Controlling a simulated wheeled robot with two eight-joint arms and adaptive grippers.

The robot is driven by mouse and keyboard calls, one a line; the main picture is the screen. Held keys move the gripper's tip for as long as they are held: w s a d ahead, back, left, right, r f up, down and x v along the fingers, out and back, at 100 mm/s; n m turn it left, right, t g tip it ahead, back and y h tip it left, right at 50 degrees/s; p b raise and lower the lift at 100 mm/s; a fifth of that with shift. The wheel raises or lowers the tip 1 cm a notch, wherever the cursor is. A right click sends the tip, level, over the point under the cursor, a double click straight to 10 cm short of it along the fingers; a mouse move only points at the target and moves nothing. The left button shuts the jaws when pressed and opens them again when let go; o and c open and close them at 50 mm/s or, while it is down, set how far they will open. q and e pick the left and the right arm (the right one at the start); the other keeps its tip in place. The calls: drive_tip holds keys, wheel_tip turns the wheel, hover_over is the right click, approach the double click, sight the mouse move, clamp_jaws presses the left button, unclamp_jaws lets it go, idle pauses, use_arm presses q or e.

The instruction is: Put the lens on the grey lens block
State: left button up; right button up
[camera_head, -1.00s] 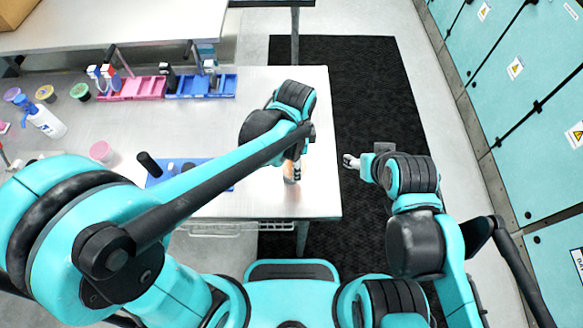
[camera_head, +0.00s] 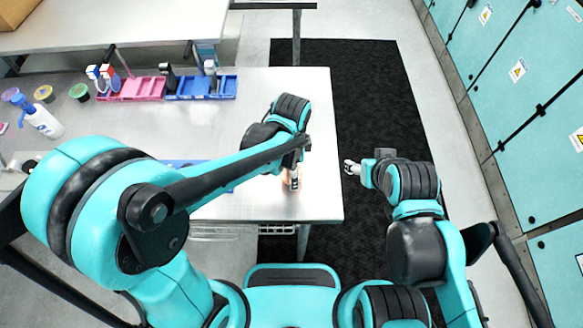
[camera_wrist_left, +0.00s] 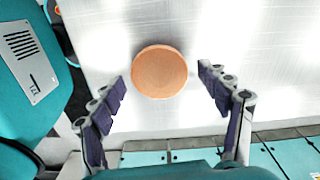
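A round orange disc (camera_wrist_left: 159,72), which may be the lens, lies on the metal table in the left wrist view. Part of it also shows in the head view (camera_head: 286,184), near the table's right edge. My left gripper (camera_wrist_left: 161,78) is open, with one finger on each side of the disc and a visible gap to both. In the head view my left gripper (camera_head: 293,178) is over the disc and partly hides it. My right gripper (camera_head: 349,167) is off the table's right side, above the dark mat; its finger opening is unclear. I cannot make out the grey lens block.
A blue tray (camera_head: 177,163) is mostly hidden behind my left arm. Pink (camera_head: 142,92) and blue bins (camera_head: 213,93) stand at the table's back, with a pump bottle (camera_head: 44,122) and several small tubs at left. The table around the disc is clear.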

use_arm(q)
drive_tip(key=shift+r, duration=0.25)
wheel_tip(320, 180, up, 12)
drive_tip(key=p, duration=0.4)
drive_tip(key=s+a+r+n+t, duration=0.1)
drive_tip(key=s+a+n+t, duration=0.1)
drive_tip(key=a+n, duration=0.6)
drive_tip(key=s+a+r+n+t, duration=0.1)
drive_tip(key=s+a+n+t, duration=0.2)
drive_tip(key=a+n+t, duration=0.2)
drive_tip(key=shift+a+r+n, duration=0.3)
drive_tip(key=shift+a+n, duration=1.5)
drive_tip(key=shift+a, duration=0.6)
